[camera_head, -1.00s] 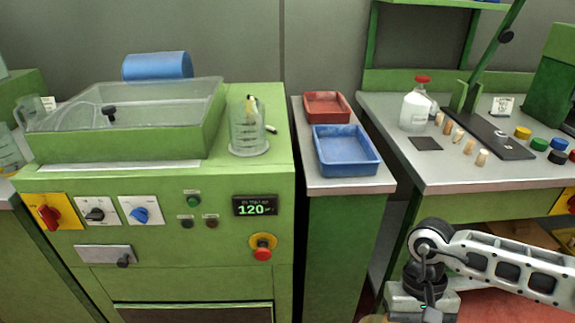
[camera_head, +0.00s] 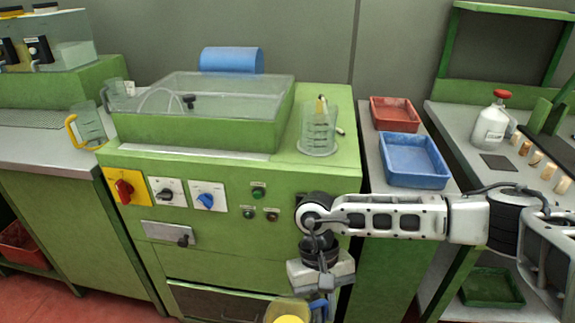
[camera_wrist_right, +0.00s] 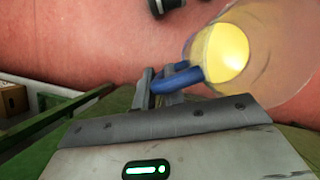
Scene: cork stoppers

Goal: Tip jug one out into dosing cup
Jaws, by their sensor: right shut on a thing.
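My right gripper (camera_head: 319,296) is low in front of the green machine and shut on the blue handle of a clear jug (camera_head: 272,313). The jug holds yellow liquid; the bottom edge of the head view cuts it off. In the right wrist view the fingers (camera_wrist_right: 165,84) grip the blue handle (camera_wrist_right: 178,80), and the yellow liquid (camera_wrist_right: 226,52) shows inside the clear wall. A clear graduated vessel (camera_head: 318,135) stands upright on the machine's top right; I cannot tell whether it is the dosing cup. Another clear jug (camera_head: 91,123) with a yellow handle stands at the left. My left gripper is out of view.
A clear-lidded bath (camera_head: 195,138) takes up the machine's top left. A red tray (camera_head: 395,126) and a blue tray (camera_head: 414,181) lie on the narrow bench to the right. A red-capped bottle (camera_head: 489,130) and corks (camera_head: 549,171) stand beyond. The machine's front has knobs and buttons.

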